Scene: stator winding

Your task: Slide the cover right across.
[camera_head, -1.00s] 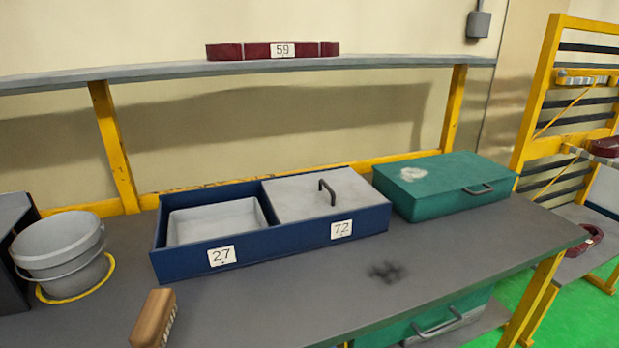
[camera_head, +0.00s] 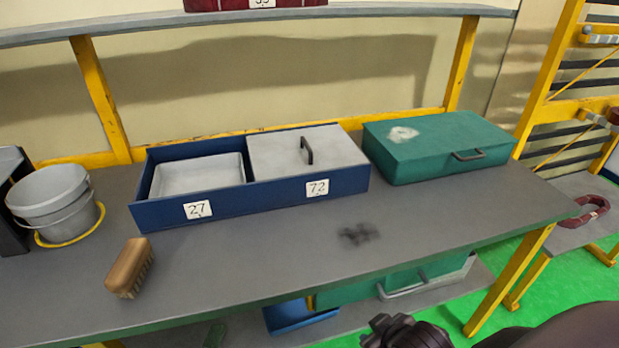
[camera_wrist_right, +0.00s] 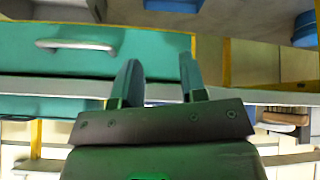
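The grey cover (camera_head: 282,149) has a dark upright handle (camera_head: 307,150) and lies over the right compartment, labelled 72, of a long blue box (camera_head: 245,198). The left compartment, labelled 27, is uncovered and shows a light grey inside (camera_head: 198,175). My right gripper comes in at the bottom edge of the head view (camera_head: 400,335), partly cut off, well below and in front of the box. In the right wrist view its two fingers (camera_wrist_right: 160,82) stand apart with nothing between them. My left gripper is not in view.
A green case (camera_head: 440,147) stands just right of the blue box. A wooden brush (camera_head: 129,268) and a grey bucket (camera_head: 50,205) are at the left. The table (camera_head: 270,250) is clear in front of the box. A green drawer with a handle (camera_wrist_right: 78,46) is near my right gripper.

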